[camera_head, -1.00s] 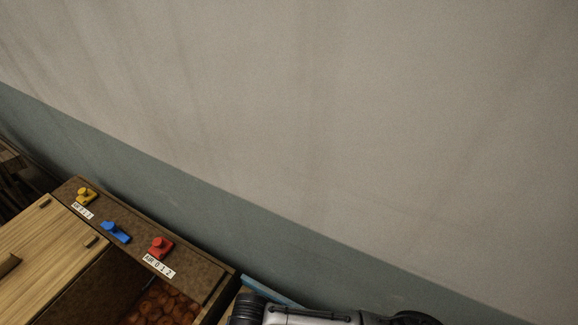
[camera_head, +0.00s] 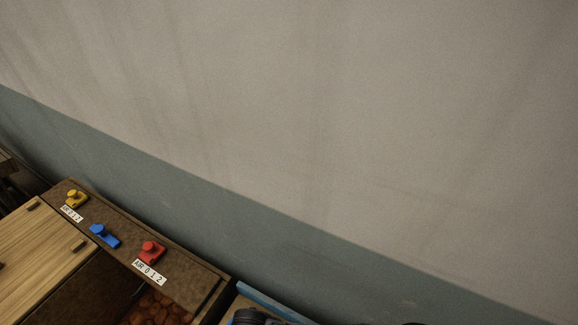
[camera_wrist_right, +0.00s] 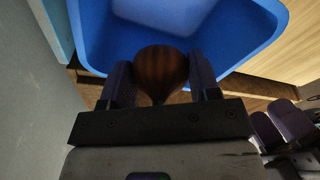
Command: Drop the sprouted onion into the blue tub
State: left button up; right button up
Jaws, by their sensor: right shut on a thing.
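A brown, striped onion (camera_wrist_right: 162,72) is held between the two fingers of my right gripper (camera_wrist_right: 160,84) in the right wrist view. No sprout can be made out on it. The blue tub (camera_wrist_right: 250,25) lies beyond the fingers at the top of that view. The onion overlaps the tub's near wall and rim in the picture; its height over the tub cannot be told. Another gripper, seemingly my left (camera_wrist_right: 286,122), shows at the lower right of that view, away from the tub; its opening is unclear. The head view shows neither onion nor gripper fingers.
A brown bin (camera_head: 190,285) with yellow (camera_head: 75,198), blue (camera_head: 104,236) and red (camera_head: 150,252) knobs stands at lower left in the head view, reddish-brown round things inside. A light-blue edge (camera_head: 265,300) is beside it.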

jog(key=o, duration=1)
jog(key=shift+r, duration=0.1)
jog(key=shift+r, duration=0.2)
jog(key=r, duration=0.4)
jog(key=d+r, duration=0.1)
jog(key=r, duration=0.3)
jog(key=d+r+p, duration=0.1)
jog(key=r, duration=0.4)
jog(key=shift+r, duration=0.1)
